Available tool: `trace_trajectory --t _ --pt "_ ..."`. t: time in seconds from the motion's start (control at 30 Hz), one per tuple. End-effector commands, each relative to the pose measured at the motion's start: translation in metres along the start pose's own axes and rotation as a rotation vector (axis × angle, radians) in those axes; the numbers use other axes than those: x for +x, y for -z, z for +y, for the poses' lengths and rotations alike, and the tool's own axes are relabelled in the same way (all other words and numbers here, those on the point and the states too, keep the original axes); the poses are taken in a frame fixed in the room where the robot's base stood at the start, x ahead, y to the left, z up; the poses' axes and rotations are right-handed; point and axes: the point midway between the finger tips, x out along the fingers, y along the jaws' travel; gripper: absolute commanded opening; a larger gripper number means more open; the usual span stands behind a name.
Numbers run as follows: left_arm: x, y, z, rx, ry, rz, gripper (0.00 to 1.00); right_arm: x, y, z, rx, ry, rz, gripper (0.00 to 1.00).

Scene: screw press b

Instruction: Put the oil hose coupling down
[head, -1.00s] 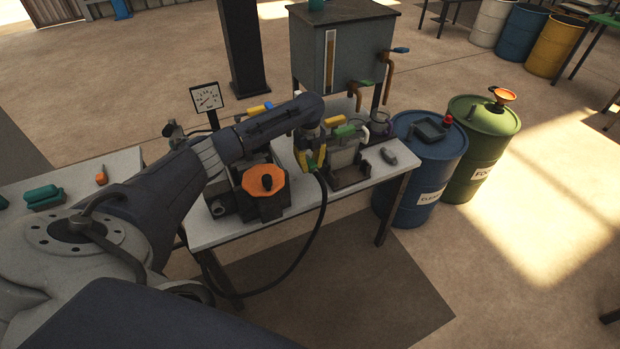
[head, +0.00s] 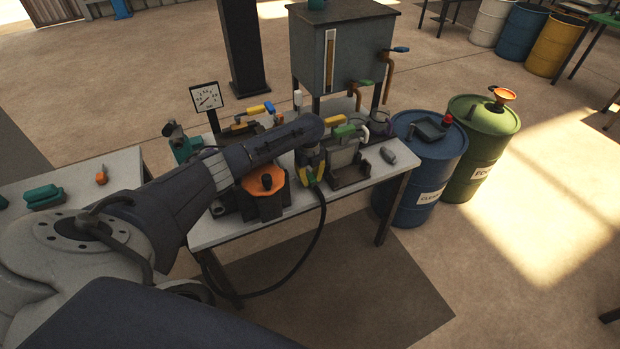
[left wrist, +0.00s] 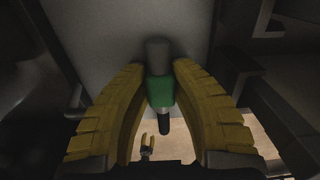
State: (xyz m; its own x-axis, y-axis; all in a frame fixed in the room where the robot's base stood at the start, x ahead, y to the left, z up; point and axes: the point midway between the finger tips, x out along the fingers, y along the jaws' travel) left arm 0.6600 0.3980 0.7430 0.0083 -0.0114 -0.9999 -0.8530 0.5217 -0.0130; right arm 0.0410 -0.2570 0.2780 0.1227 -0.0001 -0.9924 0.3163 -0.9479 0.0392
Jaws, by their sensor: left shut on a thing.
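The oil hose coupling (left wrist: 160,92) is a green sleeve with a grey end and a dark end, seen between yellow finger pads in the left wrist view. My left gripper (left wrist: 160,68) is shut on it. In the head view the left gripper (head: 312,176) points down over the workbench, near its front edge, and only a little green of the coupling shows by the fingers. The black hose (head: 322,226) runs from there and loops below the bench's front edge. I cannot tell whether the coupling touches the bench.
The white workbench (head: 228,232) carries an orange-topped device (head: 264,182) left of the gripper and a frame with a green-handled valve (head: 346,131) close on its right. A small grey object (head: 387,155) lies farther right. A gauge (head: 206,97) and tank (head: 343,55) stand behind.

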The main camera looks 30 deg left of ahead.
Motion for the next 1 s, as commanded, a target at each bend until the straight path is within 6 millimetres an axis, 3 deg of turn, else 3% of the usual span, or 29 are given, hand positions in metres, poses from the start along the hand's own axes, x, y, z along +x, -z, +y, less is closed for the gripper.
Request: trace_trajectory --t 0.23,0.27,0.43,0.77,1.0 --pt "0.002 0.000 0.000 0.000 0.000 0.001 0.00 0.000 0.000 0.000 0.000 0.000 0.000 0.44" --pt "0.002 0.000 0.000 0.000 0.000 0.001 0.28 0.000 0.000 0.000 0.000 0.000 0.000 0.44" --pt "0.002 0.000 0.000 0.000 0.000 0.001 0.46 0.000 0.000 0.000 0.000 0.000 0.000 0.44" --pt "-0.002 0.000 0.000 0.000 0.001 0.000 0.46 0.000 0.000 0.000 0.000 0.000 -0.001 0.44" --pt "-0.035 -0.001 -0.001 0.001 0.003 -0.002 0.46 0.000 0.000 0.000 0.000 0.000 0.000 0.44"
